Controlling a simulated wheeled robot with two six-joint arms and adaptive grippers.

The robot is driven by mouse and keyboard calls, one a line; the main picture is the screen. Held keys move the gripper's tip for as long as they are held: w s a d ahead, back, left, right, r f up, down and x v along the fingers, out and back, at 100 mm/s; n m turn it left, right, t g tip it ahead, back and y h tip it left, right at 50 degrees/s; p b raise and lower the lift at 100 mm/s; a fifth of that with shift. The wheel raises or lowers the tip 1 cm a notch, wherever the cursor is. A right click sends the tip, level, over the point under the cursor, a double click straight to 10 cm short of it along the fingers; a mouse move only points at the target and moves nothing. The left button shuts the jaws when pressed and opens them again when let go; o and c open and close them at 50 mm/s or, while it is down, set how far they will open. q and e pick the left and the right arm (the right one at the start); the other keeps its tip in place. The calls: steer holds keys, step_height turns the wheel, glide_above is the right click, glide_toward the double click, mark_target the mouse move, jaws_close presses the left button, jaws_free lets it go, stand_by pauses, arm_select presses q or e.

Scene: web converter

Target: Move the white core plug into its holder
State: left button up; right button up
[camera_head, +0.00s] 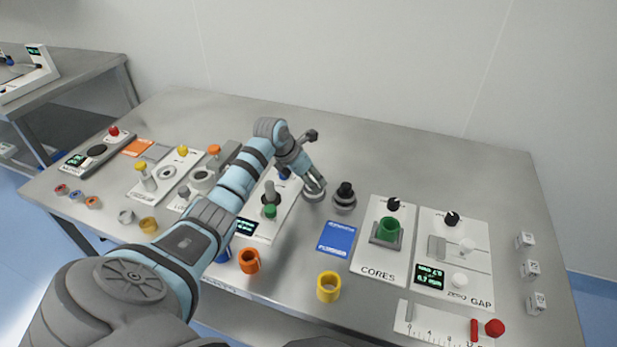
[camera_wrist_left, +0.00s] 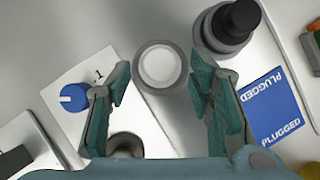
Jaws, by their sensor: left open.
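A round white piece (camera_wrist_left: 160,65), which looks like the white core plug, sits inside a grey ring-shaped holder (camera_wrist_left: 143,82) in the left wrist view. In the head view the grey holder (camera_head: 314,196) stands on the table right under my left gripper (camera_head: 311,181), and the gripper partly hides it. My left gripper (camera_wrist_left: 165,100) is open in the left wrist view, its two fingers apart on either side of the lower edge of the ring. Nothing is held between them. I cannot tell the height gap. My right gripper is not in view.
A black-topped grey plug (camera_head: 344,196) stands close right of the holder. A blue "PLUGGED" card (camera_head: 337,238) lies in front. A panel with a blue knob (camera_wrist_left: 73,97) is to the left. Orange (camera_head: 249,261) and yellow (camera_head: 328,287) cores stand nearer the front.

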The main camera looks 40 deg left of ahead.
arm_select(q)
steer(key=v, duration=1.2)
